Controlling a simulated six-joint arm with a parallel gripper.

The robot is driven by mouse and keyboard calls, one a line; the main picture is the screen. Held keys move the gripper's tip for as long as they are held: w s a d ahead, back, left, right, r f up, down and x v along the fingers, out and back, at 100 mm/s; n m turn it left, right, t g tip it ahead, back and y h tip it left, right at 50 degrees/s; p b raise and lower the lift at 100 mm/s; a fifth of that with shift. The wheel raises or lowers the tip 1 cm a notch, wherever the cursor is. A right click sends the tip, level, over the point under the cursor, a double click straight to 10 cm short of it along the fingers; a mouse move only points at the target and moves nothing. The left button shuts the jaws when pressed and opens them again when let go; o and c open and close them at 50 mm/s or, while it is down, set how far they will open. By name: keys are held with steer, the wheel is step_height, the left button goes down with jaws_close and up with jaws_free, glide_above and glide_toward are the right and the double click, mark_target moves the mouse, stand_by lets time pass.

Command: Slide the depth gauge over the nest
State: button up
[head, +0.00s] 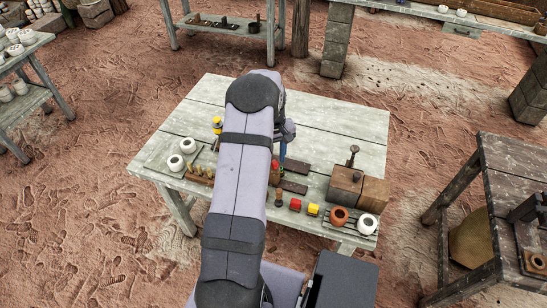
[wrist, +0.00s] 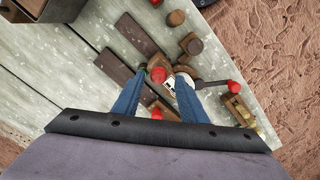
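My gripper (wrist: 163,76) shows two blue fingers in the wrist view, tips apart, over a cluster of small parts on the table. Between the tips lie a red knob (wrist: 157,75) and a small pale-faced piece, which may be the depth gauge; I see no grip on it. A dark rod with a red ball end (wrist: 233,87) lies right of the right finger. In the head view my arm hides most of this cluster; the red knob (head: 275,163) shows beside it. I cannot tell for sure which part is the nest.
Two dark wooden strips (head: 294,186) lie right of my arm. The back right tabletop is clear.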

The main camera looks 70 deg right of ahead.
steer(key=shift+r+b, duration=1.15)
steer(key=shift+r, duration=2.45)
steer(key=s+a+f+m+y, duration=0.15)
steer(key=a+f+m, duration=0.45)
steer(key=a, duration=0.7)
steer(key=w+a+r+n+h, duration=0.1)
steer(key=w+a+r+n, duration=0.3)
steer(key=a, duration=0.8)
steer(key=w+a+r+n, duration=0.2)
steer(key=w+a+n, duration=0.4)
steer(key=a, duration=0.6)
steer(key=w+a+r+n+h, duration=0.15)
steer(key=w+a+n, duration=0.35)
steer(key=a, duration=0.7)
step_height(320, 180, down, 16)
steer(key=s+n+y+b, duration=0.1)
steer(key=b, duration=1.5)
steer(key=shift+s+d+b, duration=0.15)
steer(key=shift+b, duration=0.2)
